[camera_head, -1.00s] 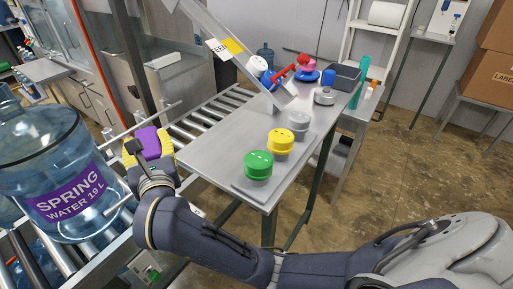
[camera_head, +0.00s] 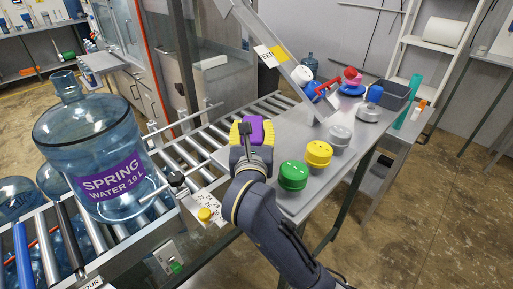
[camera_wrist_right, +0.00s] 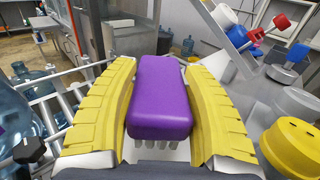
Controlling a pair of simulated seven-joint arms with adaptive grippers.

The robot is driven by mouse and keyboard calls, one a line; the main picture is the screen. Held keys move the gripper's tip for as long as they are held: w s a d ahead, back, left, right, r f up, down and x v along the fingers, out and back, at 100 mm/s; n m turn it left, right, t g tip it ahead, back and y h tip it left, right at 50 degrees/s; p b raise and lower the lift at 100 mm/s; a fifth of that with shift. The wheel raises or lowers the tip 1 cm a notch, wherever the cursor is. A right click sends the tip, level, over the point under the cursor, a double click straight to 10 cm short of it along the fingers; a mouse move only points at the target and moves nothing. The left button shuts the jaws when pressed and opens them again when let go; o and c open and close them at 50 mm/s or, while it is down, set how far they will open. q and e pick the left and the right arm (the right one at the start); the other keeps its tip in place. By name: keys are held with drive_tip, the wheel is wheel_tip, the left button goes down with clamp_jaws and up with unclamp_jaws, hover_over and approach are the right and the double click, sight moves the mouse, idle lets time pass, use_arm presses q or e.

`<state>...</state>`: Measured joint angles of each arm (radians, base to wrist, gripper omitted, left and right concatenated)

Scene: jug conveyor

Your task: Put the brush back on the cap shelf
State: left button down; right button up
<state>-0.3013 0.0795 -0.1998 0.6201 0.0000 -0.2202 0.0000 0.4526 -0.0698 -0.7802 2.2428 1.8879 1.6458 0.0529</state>
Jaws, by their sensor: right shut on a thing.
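My right gripper (camera_head: 252,130) is shut on a purple brush (camera_head: 254,131), its yellow fingers on both sides of it. In the right wrist view the brush's purple block (camera_wrist_right: 160,95) sits between the fingers (camera_wrist_right: 160,110), with pale bristles pointing down below it. The brush is over or beside the left edge of the steel cap shelf (camera_head: 296,206); its height above the shelf is hard to tell. Green (camera_head: 292,176), yellow (camera_head: 318,154) and grey (camera_head: 340,136) caps stand on the shelf, right of the gripper. My left gripper is not in view.
A large water jug (camera_head: 98,150) stands on the roller conveyor (camera_head: 190,160) at the left. A grey bin (camera_head: 393,94) is at the far right end.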

drive_tip(key=shift+f, duration=2.45)
drive_tip(key=shift+f, duration=0.25)
drive_tip(key=shift+f, duration=0.65)
drive_tip(key=o, duration=1.2)
drive_tip(key=shift+s+f, duration=0.1)
drive_tip(key=shift+r, duration=0.55)
drive_tip(key=s, duration=0.8)
drive_tip(key=s+r, duration=0.1)
drive_tip(key=s, duration=0.2)
drive_tip(key=shift+s+a, duration=0.15)
drive_tip(key=shift+s, duration=0.25)
